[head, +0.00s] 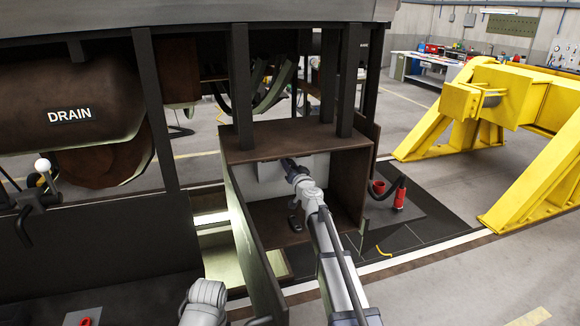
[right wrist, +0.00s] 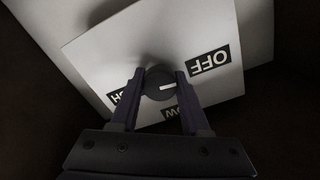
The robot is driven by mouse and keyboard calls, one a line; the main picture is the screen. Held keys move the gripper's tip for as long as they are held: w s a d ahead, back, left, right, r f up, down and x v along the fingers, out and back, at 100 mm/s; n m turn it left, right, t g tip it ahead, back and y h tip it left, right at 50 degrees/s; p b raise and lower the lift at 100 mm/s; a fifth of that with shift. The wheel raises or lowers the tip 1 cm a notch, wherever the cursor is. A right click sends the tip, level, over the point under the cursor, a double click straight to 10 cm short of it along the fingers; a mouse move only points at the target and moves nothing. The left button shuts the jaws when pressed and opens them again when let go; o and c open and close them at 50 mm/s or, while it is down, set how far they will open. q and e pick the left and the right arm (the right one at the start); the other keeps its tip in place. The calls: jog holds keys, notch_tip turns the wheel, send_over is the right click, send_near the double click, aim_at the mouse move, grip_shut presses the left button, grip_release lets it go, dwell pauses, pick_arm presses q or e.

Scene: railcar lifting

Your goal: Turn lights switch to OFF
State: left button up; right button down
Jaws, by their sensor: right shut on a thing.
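The lights switch is a dark round knob (right wrist: 158,80) with a white mark, on a white panel (right wrist: 95,55) in the right wrist view. The panel carries the labels OFF (right wrist: 209,61), LOW (right wrist: 170,112) and a partly hidden one, likely HIGH (right wrist: 127,95). The white mark lies on the knob's right half, slanting slightly up on the OFF side; its exact setting is hard to tell. My right gripper (right wrist: 158,85) is shut on the knob, one finger each side. In the head view my right gripper (head: 287,164) reaches into an open brown cabinet, hiding the knob. My left gripper does not show.
The cabinet (head: 290,137) has an open door (head: 257,258) on its left and a side wall right of my arm. A brown tank marked DRAIN (head: 70,92) hangs at left.

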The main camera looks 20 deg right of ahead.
jog(key=shift+s+n, duration=0.1)
jog(key=shift+n, duration=0.6)
jog(key=shift+c, duration=1.9)
grip_release()
jog(key=s, duration=0.7)
jog(key=shift+s, duration=0.35)
jog(key=shift+d+f, duration=0.1)
jog(key=shift+f, duration=0.05)
